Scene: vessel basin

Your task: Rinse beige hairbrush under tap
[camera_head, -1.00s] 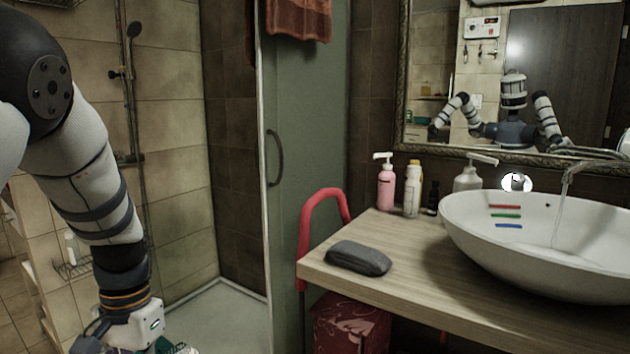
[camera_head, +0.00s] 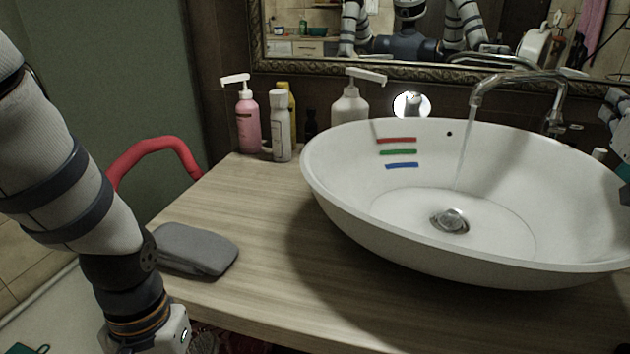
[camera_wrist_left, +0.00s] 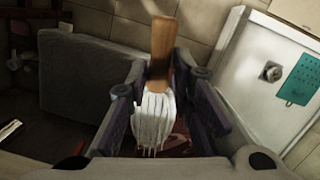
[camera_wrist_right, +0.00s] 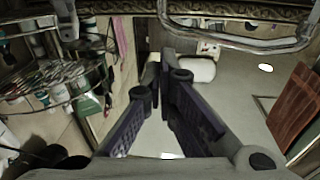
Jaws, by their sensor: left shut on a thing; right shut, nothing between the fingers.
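The beige hairbrush shows in the left wrist view, with a wooden handle (camera_wrist_left: 161,50) and pale bristles (camera_wrist_left: 153,118). My left gripper (camera_wrist_left: 168,88) is shut on it; in the head view the gripper and brush are below the frame's lower edge. The chrome tap (camera_head: 515,84) stands behind the white basin (camera_head: 340,215), and a thin stream of water (camera_head: 465,150) falls from it toward the drain (camera_head: 449,220). My right gripper (camera_wrist_right: 160,72) is shut and empty in the right wrist view; a small part of it shows at the head view's right edge, beside the basin.
A grey pouch (camera_head: 195,250) lies on the wooden counter (camera_head: 262,235), left of the basin. A pink pump bottle (camera_head: 248,125), a white bottle (camera_head: 281,130) and a white dispenser (camera_head: 350,105) stand at the back. A red rail (camera_head: 155,147) is left of the counter.

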